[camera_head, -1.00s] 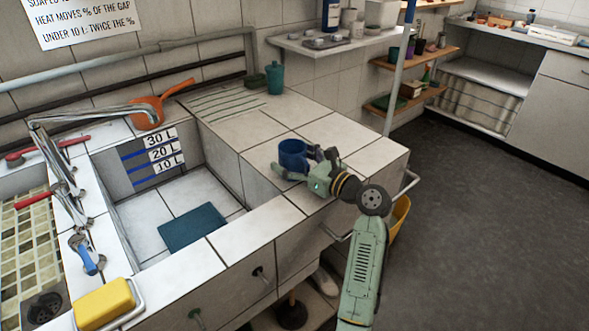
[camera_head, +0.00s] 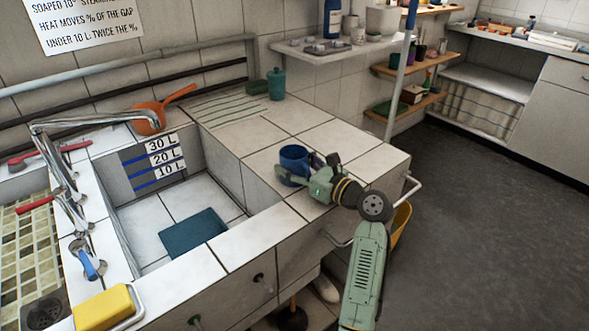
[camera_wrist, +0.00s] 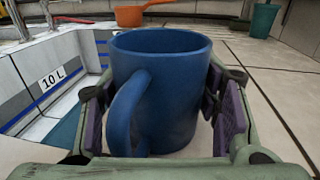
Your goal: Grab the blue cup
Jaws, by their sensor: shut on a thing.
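The blue cup (camera_head: 294,160) stands upright on the tiled counter, right of the sink basin. In the wrist view the cup (camera_wrist: 172,92) fills the middle, its handle towards the camera at the left. My gripper (camera_head: 302,172) is at the cup, coming from the right front. In the wrist view my gripper (camera_wrist: 160,120) has its purple-padded fingers on either side of the cup, shut on it. The cup's base is partly hidden by my gripper, and I cannot tell whether it touches the counter.
The sink basin (camera_head: 184,205) with a teal mat (camera_head: 193,232) lies left of the cup. An orange pan (camera_head: 149,120) and a teal canister (camera_head: 276,83) stand farther back. A yellow sponge (camera_head: 103,308) is at the front left. A vertical pole (camera_head: 397,85) rises behind the counter.

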